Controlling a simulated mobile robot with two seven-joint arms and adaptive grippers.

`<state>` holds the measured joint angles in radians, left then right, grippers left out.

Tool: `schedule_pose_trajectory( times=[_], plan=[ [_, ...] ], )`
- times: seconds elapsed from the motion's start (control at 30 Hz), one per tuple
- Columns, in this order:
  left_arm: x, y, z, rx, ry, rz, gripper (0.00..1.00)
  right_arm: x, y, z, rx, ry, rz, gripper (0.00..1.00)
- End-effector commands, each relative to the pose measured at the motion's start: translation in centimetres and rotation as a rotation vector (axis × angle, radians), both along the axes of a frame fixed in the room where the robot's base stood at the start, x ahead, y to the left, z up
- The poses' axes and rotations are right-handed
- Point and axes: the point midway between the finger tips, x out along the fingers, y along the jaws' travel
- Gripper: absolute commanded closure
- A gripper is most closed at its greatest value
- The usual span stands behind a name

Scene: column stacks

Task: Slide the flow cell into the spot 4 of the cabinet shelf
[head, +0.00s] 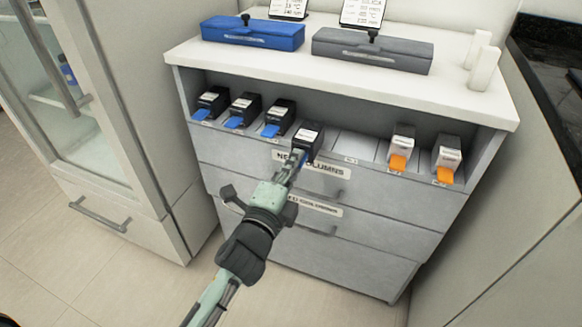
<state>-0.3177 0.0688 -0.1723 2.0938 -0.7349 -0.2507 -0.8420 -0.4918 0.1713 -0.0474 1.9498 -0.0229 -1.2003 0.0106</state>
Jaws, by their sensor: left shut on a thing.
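My left gripper (296,163) is shut on a dark flow cell (308,137) with a pale label on top and a blue part at its front. The gripper holds it from the front, at the fourth position from the left in the open cabinet shelf (347,146). The cell stands to the right of three similar ones, roughly in line with them. I cannot tell how deep it sits or whether it rests on the shelf floor. The spot's number label is hidden behind the gripper. My right gripper is not in view.
Three cells with blue tabs (243,110) stand left of the held one. Empty shelf room lies to its right, then two cells with orange tabs (400,147). The white cabinet top (330,75) overhangs the shelf and carries a blue case (253,33) and a grey case (372,50).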

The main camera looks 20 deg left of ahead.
Motion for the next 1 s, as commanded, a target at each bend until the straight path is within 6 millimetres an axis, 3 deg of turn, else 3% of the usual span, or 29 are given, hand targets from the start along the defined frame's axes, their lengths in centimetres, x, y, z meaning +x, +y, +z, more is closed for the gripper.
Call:
schedule_pose_trajectory(
  times=[0.7,1.0],
  plan=[
    [5.1,-0.2,0.1,0.002,-0.003,-0.001,1.0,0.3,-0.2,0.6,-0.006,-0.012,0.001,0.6],
    [6.2,-0.2,-0.1,0.001,-0.002,-0.001,1.0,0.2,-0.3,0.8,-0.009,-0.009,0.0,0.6]
  ],
)
